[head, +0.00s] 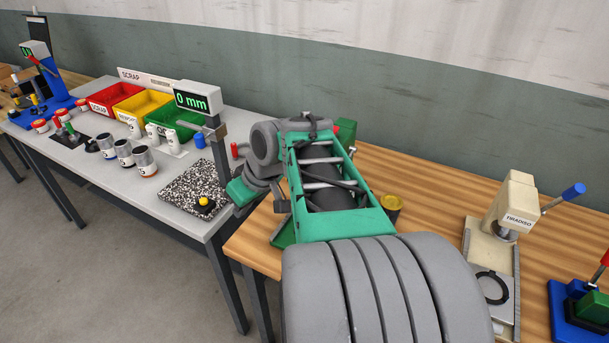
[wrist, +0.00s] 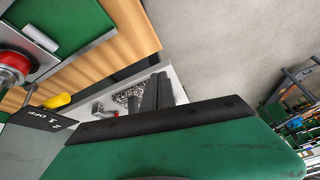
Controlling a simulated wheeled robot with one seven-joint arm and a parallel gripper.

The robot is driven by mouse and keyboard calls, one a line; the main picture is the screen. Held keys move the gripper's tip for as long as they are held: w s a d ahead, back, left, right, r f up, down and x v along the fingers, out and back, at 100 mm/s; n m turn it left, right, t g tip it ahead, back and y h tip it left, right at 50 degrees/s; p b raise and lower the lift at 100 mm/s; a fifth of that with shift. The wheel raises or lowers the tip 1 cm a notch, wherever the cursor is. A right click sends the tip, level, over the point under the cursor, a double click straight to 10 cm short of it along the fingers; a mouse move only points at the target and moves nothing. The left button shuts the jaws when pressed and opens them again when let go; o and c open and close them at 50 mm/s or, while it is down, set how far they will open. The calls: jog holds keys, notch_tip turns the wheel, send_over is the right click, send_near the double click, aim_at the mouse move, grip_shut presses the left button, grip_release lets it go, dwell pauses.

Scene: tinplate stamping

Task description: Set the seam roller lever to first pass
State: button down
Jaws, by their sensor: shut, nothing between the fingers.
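In the wrist view, a short lever with a yellow handle (wrist: 57,100) stands at the left, beside a dark label plate (wrist: 42,119) with white marks including "1" and "OFF". I cannot tell which mark the lever stands at. A red, roller-like part (wrist: 12,66) on a metal shaft shows at the left edge. My gripper (wrist: 158,92) is shut and empty, its dark fingers together, right of the yellow handle and apart from it in the picture. In the head view my arm hides most of the lever's machine; a bit of green base (head: 283,233) shows.
A cream press with a blue-handled lever (head: 520,205) stands right on the wooden bench (head: 440,225). The grey table (head: 200,210) at left holds a gauge (head: 197,98), speckled plate (head: 190,190), bins and cans.

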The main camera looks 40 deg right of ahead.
jog(key=s+d+r+n+t, duration=0.1)
jog(key=s+d+t, duration=0.15)
jog(key=d, duration=0.85)
jog(key=s+d+r+t, duration=0.2)
jog(key=s+d, duration=0.2)
jog(key=d, duration=0.7)
jog(key=x, duration=1)
jog(key=shift+p, duration=0.45)
